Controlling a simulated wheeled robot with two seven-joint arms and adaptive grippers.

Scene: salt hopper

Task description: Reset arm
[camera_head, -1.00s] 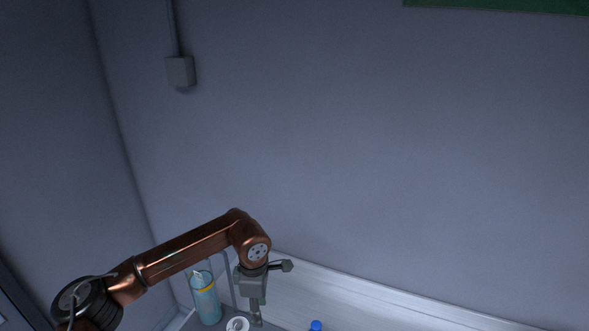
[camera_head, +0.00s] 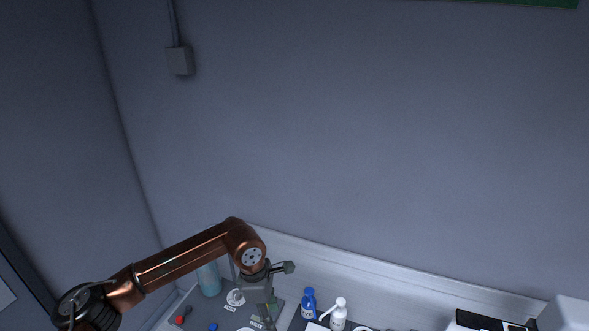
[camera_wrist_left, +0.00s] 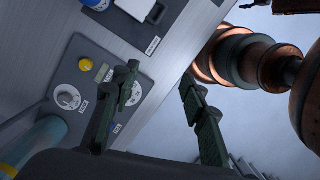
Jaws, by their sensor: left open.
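My left arm comes in from the left in the head view, copper-coloured and bent over the table. My left gripper (camera_head: 266,314) points down above the left part of the table, partly hidden by its wrist. In the left wrist view the left gripper (camera_wrist_left: 160,88) shows two dark green fingers spread apart with nothing between them. My right gripper is not in view.
A light blue cylinder (camera_head: 208,280) stands behind the arm. A blue bottle (camera_head: 308,303) and a white bottle (camera_head: 339,316) stand right of the gripper. A black-topped device (camera_head: 488,321) is at the lower right.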

